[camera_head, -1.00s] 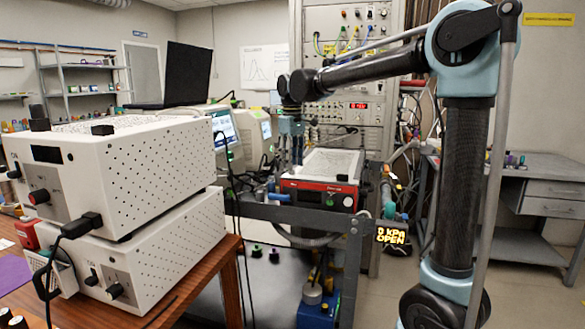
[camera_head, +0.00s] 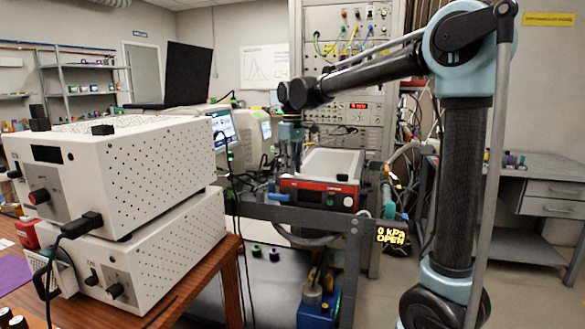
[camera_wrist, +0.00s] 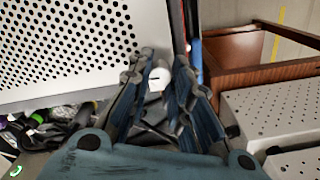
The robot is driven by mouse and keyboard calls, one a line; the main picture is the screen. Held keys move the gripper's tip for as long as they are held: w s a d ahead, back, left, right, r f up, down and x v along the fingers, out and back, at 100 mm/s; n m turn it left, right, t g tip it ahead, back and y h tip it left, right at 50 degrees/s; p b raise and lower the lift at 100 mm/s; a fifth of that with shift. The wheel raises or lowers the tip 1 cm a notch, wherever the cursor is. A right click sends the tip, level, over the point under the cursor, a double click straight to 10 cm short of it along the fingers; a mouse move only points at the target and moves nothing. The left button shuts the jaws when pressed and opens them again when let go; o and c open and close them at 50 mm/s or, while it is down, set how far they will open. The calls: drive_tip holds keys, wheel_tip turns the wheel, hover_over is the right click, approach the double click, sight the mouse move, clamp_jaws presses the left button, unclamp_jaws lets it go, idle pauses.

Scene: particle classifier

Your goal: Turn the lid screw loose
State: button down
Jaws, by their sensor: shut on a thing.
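My gripper (camera_head: 293,160) reaches down at the left edge of a red-fronted instrument with a pale top (camera_head: 332,162). In the wrist view, its two dark blue fingers (camera_wrist: 162,80) point away from the camera. They are closed around a small whitish piece (camera_wrist: 157,80), which looks like the lid screw. Most of this piece is hidden between the fingers, so its thread and seating cannot be seen. In the head view the screw is too small and covered to tell apart.
A small lit display (camera_head: 391,235) reads 0 kPa OPEN on the dark frame's post. Two stacked white perforated boxes (camera_head: 150,165) stand on the wooden table (camera_head: 200,285) at left. Dark cables hang between table and frame. Open floor lies to the right.

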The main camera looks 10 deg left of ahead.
drive_tip(key=shift+w+m, duration=0.1)
drive_tip(key=shift+m, duration=1)
drive_tip(key=c, duration=1.4)
unclamp_jaws()
wheel_tip(320, 180, up, 12)
drive_tip(key=shift+w, duration=0.1)
